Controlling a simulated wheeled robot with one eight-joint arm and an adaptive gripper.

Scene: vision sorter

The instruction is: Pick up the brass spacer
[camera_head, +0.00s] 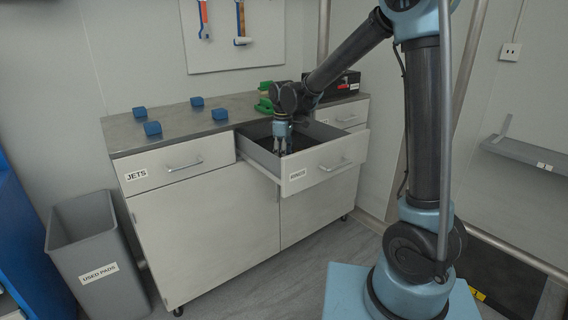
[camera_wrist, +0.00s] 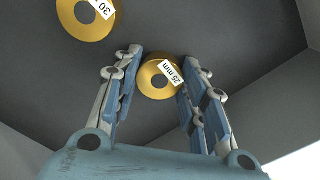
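Two brass spacers lie on the dark floor of the open drawer in the wrist view. One, a yellow ring labelled "25 mm" (camera_wrist: 152,84), lies just past and between my fingertips. The other ring (camera_wrist: 80,22), with a partly cut-off label starting "30", lies at the upper left, outside my fingers. My gripper (camera_wrist: 158,75) is open, its two fingers apart with nothing held between them. In the head view my gripper (camera_head: 281,150) points down into the open drawer (camera_head: 318,178). The spacers are hidden by the drawer front there.
Several blue blocks (camera_head: 152,129) and a green object (camera_head: 264,103) sit on the countertop (camera_head: 180,118).

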